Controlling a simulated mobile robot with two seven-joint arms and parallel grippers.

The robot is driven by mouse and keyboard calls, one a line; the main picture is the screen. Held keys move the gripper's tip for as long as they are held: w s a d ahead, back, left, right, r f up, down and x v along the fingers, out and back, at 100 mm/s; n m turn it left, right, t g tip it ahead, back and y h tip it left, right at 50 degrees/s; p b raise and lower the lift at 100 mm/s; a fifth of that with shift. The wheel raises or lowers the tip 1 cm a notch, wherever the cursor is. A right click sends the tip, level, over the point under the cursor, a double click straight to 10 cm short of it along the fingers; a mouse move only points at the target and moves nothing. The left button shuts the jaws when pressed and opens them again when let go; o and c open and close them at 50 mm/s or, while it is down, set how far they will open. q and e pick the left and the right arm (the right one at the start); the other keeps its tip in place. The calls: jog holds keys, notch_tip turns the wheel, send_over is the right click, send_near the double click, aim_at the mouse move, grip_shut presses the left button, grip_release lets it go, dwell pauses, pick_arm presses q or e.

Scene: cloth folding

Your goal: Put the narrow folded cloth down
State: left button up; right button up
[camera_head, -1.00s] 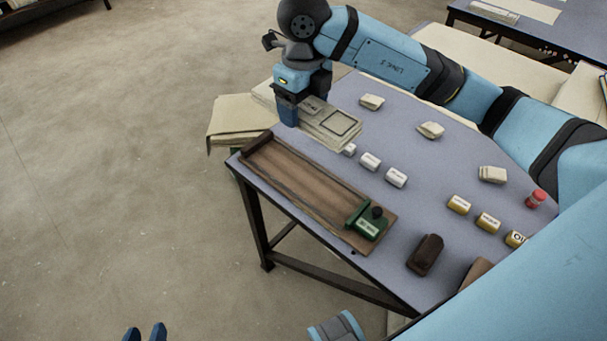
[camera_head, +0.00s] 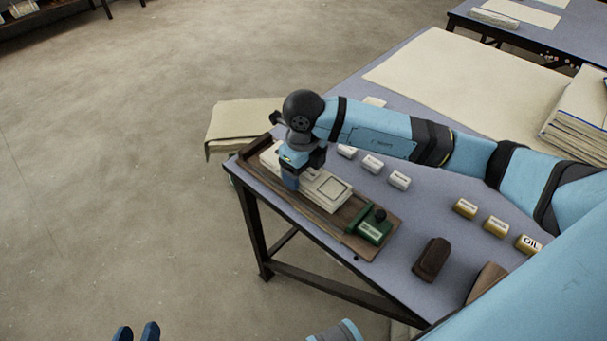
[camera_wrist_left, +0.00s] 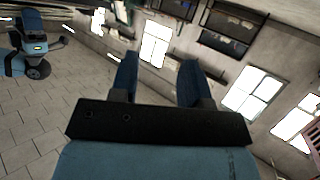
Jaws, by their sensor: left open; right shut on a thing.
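The narrow folded cloth (camera_head: 330,190) is a cream, layered strip with a rectangular outline on top. It is over the brown wooden tray (camera_head: 349,226) at the table's near-left edge, lined up along its length; I cannot tell whether it touches the tray floor. My right gripper (camera_head: 290,182) is shut on the cloth, pointing down over its left half and hiding part of it. My left gripper (camera_head: 136,332) is open and empty at the bottom edge, low over the floor and away from the table. Its two blue fingers show apart in the left wrist view (camera_wrist_left: 158,80).
A green block with a black knob (camera_head: 374,228) sits at the tray's right end. White labelled blocks (camera_head: 372,164), yellow-labelled blocks (camera_head: 465,208) and a dark brush-like block (camera_head: 432,258) stand on the grey-blue table. A large cream cloth (camera_head: 465,80) lies behind. Another cloth (camera_head: 235,122) hangs at the left.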

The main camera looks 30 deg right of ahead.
jog(key=shift+f, duration=0.6)
pick_arm(q)
jog(key=shift+w+d+r+t+h, duration=0.25)
jog(key=shift+d+r+t+h, duration=0.1)
jog(key=shift+r+t, duration=0.1)
pick_arm(e)
jog(key=shift+f, duration=0.25)
